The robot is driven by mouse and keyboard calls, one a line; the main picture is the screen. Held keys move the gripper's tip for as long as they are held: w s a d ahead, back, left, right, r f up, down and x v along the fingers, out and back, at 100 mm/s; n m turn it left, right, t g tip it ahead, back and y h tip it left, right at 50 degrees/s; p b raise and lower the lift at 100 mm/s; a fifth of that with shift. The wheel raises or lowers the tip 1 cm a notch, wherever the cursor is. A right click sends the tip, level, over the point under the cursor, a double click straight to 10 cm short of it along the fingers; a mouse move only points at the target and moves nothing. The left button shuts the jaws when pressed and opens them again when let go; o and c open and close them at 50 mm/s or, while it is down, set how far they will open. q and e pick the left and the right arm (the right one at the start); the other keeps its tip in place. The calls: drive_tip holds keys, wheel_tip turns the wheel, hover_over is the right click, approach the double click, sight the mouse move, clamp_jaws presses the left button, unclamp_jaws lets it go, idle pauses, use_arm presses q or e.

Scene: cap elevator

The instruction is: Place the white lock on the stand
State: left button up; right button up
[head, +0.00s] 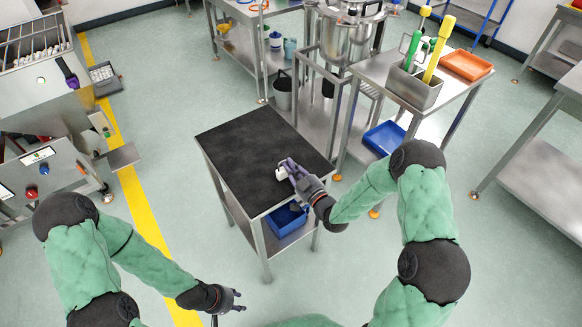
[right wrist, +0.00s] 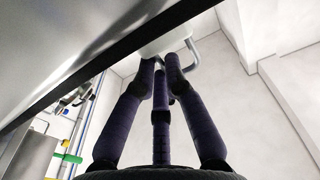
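The white lock (head: 282,173) is at the right part of the black-topped table, at the fingertips of my right gripper (head: 291,167). In the right wrist view the purple fingers of my right gripper (right wrist: 160,66) converge on the white lock (right wrist: 168,43), whose grey curved shackle shows to the right. The fingers look closed on its near side; their tips partly hide it. Whether it touches the table is unclear. My left gripper (head: 238,300) is empty, low in front of the table, its fingers apart. I cannot tell which thing is the stand.
The black-topped table (head: 250,145) is otherwise bare, with a blue bin (head: 286,220) on its lower shelf. A steel bench with an orange tray (head: 466,65) stands to the right. A machine (head: 50,140) stands at the left. Open floor lies between the machine and table.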

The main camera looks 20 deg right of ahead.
drive_tip(key=o, duration=0.4)
drive_tip(key=shift+r, duration=0.1)
drive_tip(key=r+p+v, duration=0.1)
drive_tip(key=p+v, duration=0.2)
drive_tip(key=v, duration=0.8)
drive_tip(key=s+a+f+m+g+h, duration=0.1)
drive_tip(key=s+a+f+m+g, duration=0.2)
drive_tip(key=f, duration=0.5)
drive_tip(key=s+a+f+g+h, duration=0.1)
drive_tip(key=s+a+f+g, duration=0.15)
drive_tip(key=f+g, duration=0.4)
drive_tip(key=s+a+f+m+g, duration=0.1)
drive_tip(key=s+a+f+g, duration=0.1)
drive_tip(key=s, duration=0.3)
drive_tip(key=s+a+f+m+g, duration=0.1)
drive_tip(key=s+f+g, duration=0.1)
drive_tip(key=s, duration=0.3)
drive_tip(key=s+a+f+m+g, duration=0.1)
drive_tip(key=s+a+f+g, duration=0.1)
drive_tip(key=s, duration=0.3)
drive_tip(key=shift+s+a+f+g, duration=0.1)
drive_tip(key=shift+a+f+g, duration=0.3)
drive_tip(key=shift+g, duration=0.35)
